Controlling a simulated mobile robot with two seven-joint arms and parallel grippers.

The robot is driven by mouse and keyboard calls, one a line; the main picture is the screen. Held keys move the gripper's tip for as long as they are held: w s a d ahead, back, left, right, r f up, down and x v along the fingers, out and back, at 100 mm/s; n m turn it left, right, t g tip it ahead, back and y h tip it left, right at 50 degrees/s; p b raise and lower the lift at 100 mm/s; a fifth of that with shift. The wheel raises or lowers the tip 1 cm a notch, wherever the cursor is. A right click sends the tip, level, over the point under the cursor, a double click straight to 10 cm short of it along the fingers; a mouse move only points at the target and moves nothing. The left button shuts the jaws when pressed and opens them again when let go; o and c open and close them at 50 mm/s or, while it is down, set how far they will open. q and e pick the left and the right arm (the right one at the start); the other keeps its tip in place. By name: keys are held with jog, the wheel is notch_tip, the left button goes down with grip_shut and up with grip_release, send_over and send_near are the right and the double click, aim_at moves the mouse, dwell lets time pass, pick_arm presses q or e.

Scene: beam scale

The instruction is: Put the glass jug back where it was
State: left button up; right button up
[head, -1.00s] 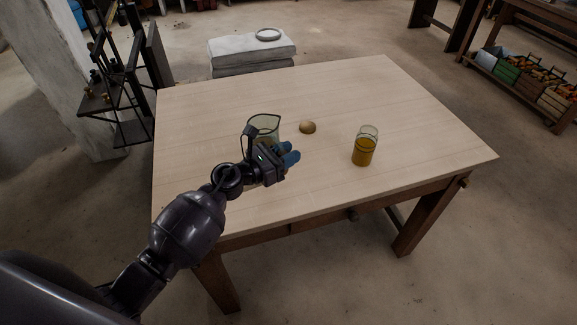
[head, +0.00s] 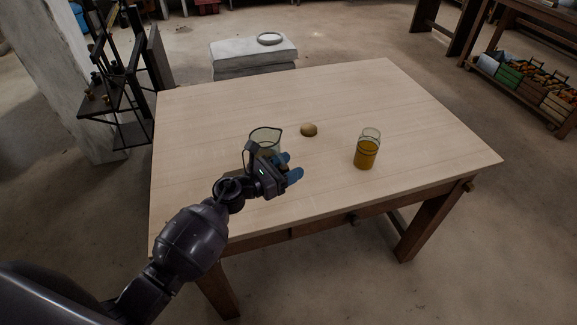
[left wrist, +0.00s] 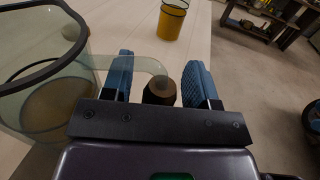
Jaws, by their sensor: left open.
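The glass jug (head: 266,134), greenish and clear with a dark rim, is upright at the left part of the table (head: 210,110). Amber-brown contents show low in it. My left gripper (head: 292,167) is at its near right side and partly hides it in the head view. In the left wrist view the jug (left wrist: 42,80) fills the left side. Its pale glass handle (left wrist: 145,64) reaches between the blue fingers of my left gripper (left wrist: 160,80), which are open and apart. A dark brown piece between the fingers is unclear. My right gripper is not in view.
A drinking glass of amber liquid (head: 366,152) stands right of the jug. A small round brown object (head: 308,130) lies between them, farther back. The table's right and back parts are bare. A dark metal shelf (head: 125,85) stands beyond the left edge.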

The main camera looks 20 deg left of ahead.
pick_arm(q)
jog(key=shift+f, duration=0.1)
jog(key=shift+f, duration=0.2)
jog(key=b+v, duration=0.1)
jog(key=v, duration=0.9)
jog(key=shift+s+a+f, duration=0.1)
jog(key=shift+s+a, duration=0.15)
